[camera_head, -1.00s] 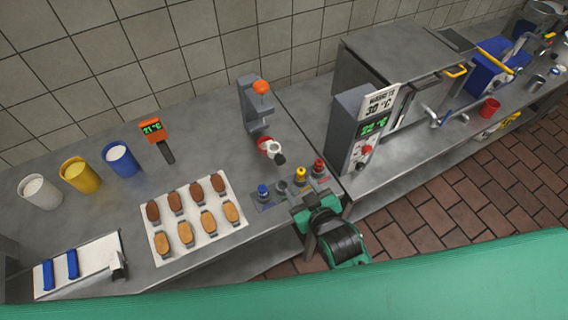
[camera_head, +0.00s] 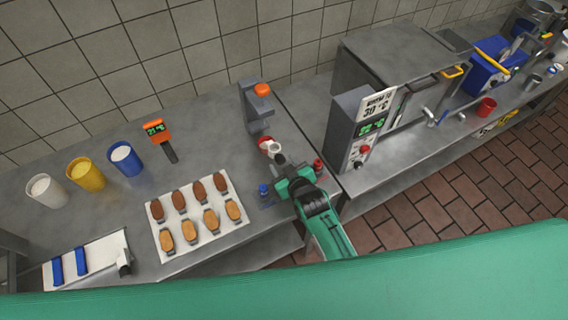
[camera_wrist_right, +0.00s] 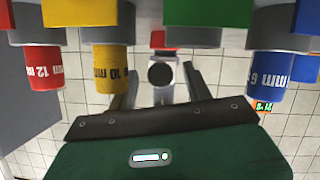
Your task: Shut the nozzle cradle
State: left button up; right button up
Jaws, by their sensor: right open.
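A grey stand (camera_head: 254,112) with an orange knob (camera_head: 262,89) on top stands near the wall in the head view. At its foot is a small red and white ring-like part with a dark end, which I take for the nozzle cradle (camera_head: 267,146); whether it is open I cannot tell. My right gripper (camera_head: 284,166) reaches in from below, just short of it. In the right wrist view the open fingers (camera_wrist_right: 160,88) stand either side of a white part with a round black end (camera_wrist_right: 161,74); contact is unclear. My left gripper is not in view.
Red (camera_wrist_right: 42,76), yellow (camera_wrist_right: 111,70) and blue (camera_wrist_right: 264,92) nozzles hang close around the gripper in the wrist view. A white tray of brown biscuits (camera_head: 186,239) lies left. A grey display box (camera_head: 345,130) stands right. Cups (camera_head: 124,160) stand far left.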

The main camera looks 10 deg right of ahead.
aim_at(277, 152)
grip_shut()
jog(key=w, duration=0.1)
jog(key=w+a+b, duration=0.1)
jog(key=w, duration=0.1)
jog(key=w+a, duration=0.1)
jog(key=w, duration=0.1)
jog(key=shift+w, duration=0.2)
jog(key=shift+w+a, duration=0.15)
jog(key=shift+w, duration=0.25)
jog(key=shift+r, duration=0.15)
